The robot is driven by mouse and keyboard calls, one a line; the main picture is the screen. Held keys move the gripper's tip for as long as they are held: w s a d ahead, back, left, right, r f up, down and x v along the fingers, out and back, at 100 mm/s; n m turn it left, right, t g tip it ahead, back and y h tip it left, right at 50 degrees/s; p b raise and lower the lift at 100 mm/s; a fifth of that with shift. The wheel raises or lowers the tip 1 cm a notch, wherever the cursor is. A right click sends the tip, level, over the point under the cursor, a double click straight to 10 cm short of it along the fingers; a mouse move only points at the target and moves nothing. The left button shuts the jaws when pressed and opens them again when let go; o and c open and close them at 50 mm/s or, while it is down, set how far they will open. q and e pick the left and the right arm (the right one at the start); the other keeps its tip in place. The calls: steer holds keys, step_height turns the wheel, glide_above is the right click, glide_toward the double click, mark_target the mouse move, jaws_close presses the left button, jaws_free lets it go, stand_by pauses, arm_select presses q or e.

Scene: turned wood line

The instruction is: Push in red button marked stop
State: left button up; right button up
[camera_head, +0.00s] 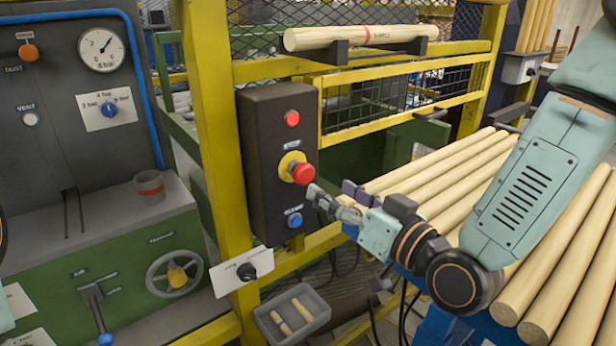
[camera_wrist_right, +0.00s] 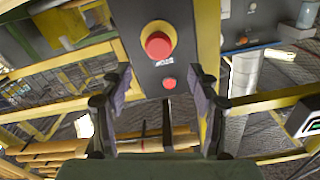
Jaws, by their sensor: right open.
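A red mushroom button (camera_head: 303,173) on a yellow collar sits mid-height on a dark control box (camera_head: 262,170). The label above it is too small to read. The button also shows in the right wrist view (camera_wrist_right: 158,46), above centre between the finger lines. My right gripper (camera_head: 333,197) is open and empty, just right of and slightly below the button in the head view. In the right wrist view its fingers (camera_wrist_right: 160,82) are spread apart, with a visible gap to the box. My left gripper is outside the views.
A small red lamp or button (camera_head: 292,118) is above the mushroom button and a blue button (camera_head: 295,220) below it. A yellow post (camera_head: 213,150) stands left of the box. Wooden rods (camera_head: 450,175) lie below and behind my right arm. A grey bin (camera_head: 318,304) sits below.

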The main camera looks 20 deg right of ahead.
mark_target(307, 176)
steer(key=x, duration=0.3)
steer(key=b+x, duration=0.1)
steer(key=shift+w+d+f, duration=0.15)
steer(key=shift+w+f, duration=0.1)
steer(key=shift+w, duration=0.05)
steer(key=shift+w+a+r, duration=0.1)
steer(key=shift+w+a, duration=0.3)
steer(key=shift+w, duration=0.15)
steer(key=shift+w+a+r, duration=0.1)
steer(key=shift+w+a, duration=0.25)
steer(key=shift+w, duration=0.2)
steer(key=shift+w+d+f, duration=0.1)
steer(key=shift+w+f, duration=0.05)
steer(key=shift+w, duration=0.2)
steer(key=shift+s+d, duration=0.1)
steer(key=shift+d, duration=0.05)
steer(key=shift+s, duration=0.2)
steer(key=c, duration=0.3)
steer(key=shift+w, duration=0.2)
steer(key=c, duration=0.5)
jaws_close()
